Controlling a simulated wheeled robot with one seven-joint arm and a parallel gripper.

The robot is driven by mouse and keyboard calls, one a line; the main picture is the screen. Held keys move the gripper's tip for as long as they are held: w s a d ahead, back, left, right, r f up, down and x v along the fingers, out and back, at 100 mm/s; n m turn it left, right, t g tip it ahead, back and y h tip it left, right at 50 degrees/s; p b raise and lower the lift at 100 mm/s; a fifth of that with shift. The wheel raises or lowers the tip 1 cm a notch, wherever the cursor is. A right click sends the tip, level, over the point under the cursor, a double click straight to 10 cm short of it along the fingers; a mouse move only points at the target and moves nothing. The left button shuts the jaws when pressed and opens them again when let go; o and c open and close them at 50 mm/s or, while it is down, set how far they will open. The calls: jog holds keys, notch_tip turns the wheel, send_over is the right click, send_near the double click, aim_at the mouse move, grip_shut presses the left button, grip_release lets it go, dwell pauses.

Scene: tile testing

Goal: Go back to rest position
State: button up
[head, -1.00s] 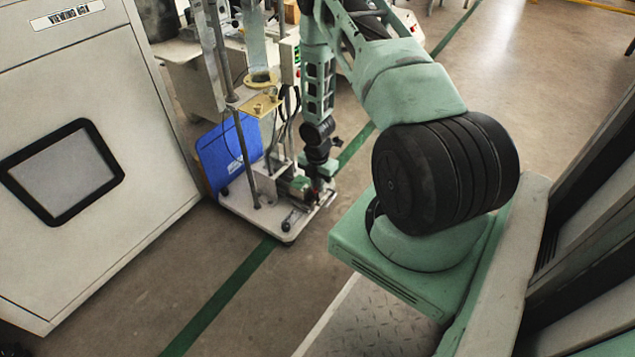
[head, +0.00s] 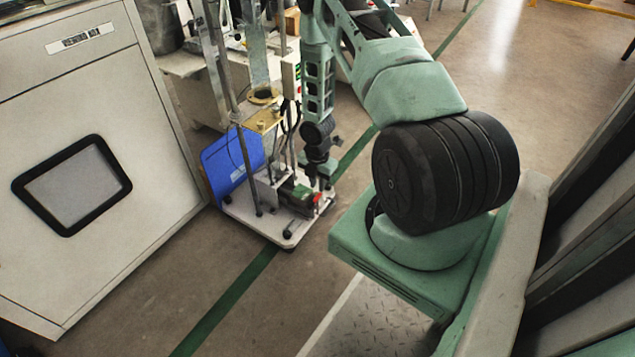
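My gripper (head: 321,176) hangs at the lower end of my green and black arm (head: 318,85), near the middle of the head view. It points down beside the right edge of a tile testing stand (head: 262,219). The fingers are small and dark at this distance, so I cannot tell whether they are open or hold anything. I cannot tell whether the gripper touches the stand.
The stand has metal posts, a yellowish plate (head: 264,121) and a blue panel (head: 232,163). A large light cabinet (head: 130,215) with a dark-framed window fills the left. A work table (head: 195,90) stands behind. Open floor with a green line (head: 225,303) lies in front.

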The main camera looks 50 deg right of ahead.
notch_tip(320, 180, up, 2)
jog(key=shift+r+p, duration=0.2)
jog(key=shift+p, duration=0.65)
jog(key=shift+f, duration=0.1)
jog(key=shift+s, duration=0.1)
